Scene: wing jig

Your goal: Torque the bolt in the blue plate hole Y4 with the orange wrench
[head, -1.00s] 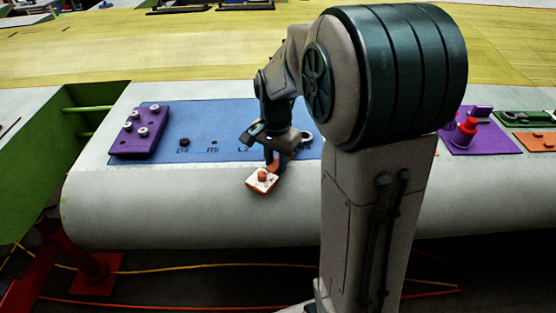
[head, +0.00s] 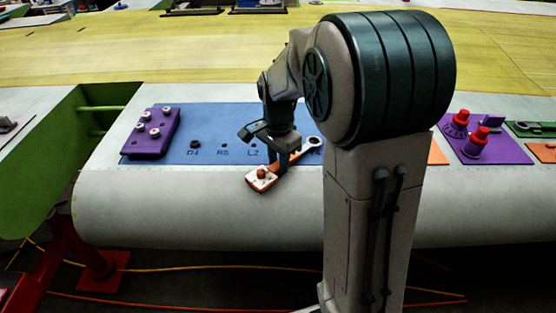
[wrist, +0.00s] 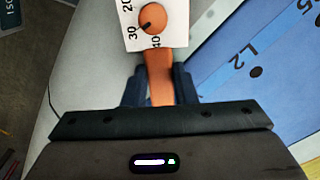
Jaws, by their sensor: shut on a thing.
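My gripper (head: 276,163) is shut on the handle of the orange wrench (head: 298,155), near its dial end. The wrench's white dial head (head: 262,179) points toward the front edge and its grey ring end (head: 313,143) points back right, over or near the blue plate. The wrist view shows the orange handle (wrist: 159,80) between the fingers and the dial head (wrist: 155,22) with printed numbers.
A purple block with several bolts (head: 152,133) stands at the blue plate's left end. A purple plate with red-topped pieces (head: 485,148) and a green tool tray (head: 530,129) are at the right. The wing's rounded front edge (head: 200,205) is clear.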

